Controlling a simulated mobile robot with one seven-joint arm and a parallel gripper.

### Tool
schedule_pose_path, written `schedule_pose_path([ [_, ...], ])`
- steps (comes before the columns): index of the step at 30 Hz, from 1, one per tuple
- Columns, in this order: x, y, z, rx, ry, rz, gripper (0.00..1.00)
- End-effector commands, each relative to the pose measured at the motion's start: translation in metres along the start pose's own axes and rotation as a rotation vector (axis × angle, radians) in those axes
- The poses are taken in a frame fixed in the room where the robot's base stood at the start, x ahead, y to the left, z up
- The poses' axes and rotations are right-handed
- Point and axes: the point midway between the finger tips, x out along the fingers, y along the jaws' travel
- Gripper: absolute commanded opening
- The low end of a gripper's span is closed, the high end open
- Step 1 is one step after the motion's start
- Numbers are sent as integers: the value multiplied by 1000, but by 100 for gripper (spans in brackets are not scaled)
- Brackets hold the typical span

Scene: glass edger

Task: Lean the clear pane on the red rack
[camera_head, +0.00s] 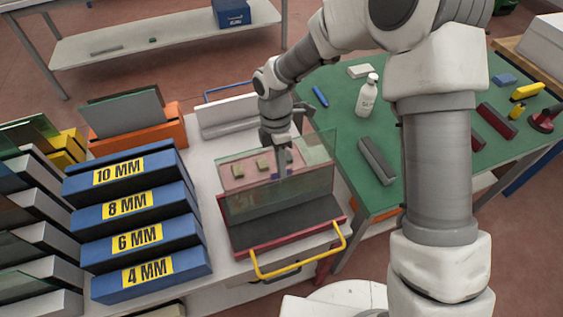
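The clear pane (318,160), with greenish edges, stands steeply over the red rack (296,243). The rack has a dark sloping bed, a red front rim and a yellow handle. My gripper (282,168) points down at the pane's top edge, its fingers overlapping the upper middle of the glass. The gap between the fingers is hidden, so I cannot tell whether they are closed on the pane. I also cannot tell whether the pane's lower edge touches the rack. Pinkish surfaces and small yellowish blocks show through the glass.
Blue racks labelled by thickness (126,205) and an orange rack (165,130) with a grey pane stand left. A green table (335,85) at right holds a white bottle (367,96) and a grey bar (377,159). A white rack (228,114) stands behind.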

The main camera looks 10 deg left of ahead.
Motion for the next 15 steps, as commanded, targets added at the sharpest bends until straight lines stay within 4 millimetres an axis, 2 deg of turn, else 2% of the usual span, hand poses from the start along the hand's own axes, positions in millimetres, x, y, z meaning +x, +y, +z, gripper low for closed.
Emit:
schedule_pose_path([
  [10,-4,0,0,0,1,1,0],
  [15,8,2,0,0,1,1,0],
])
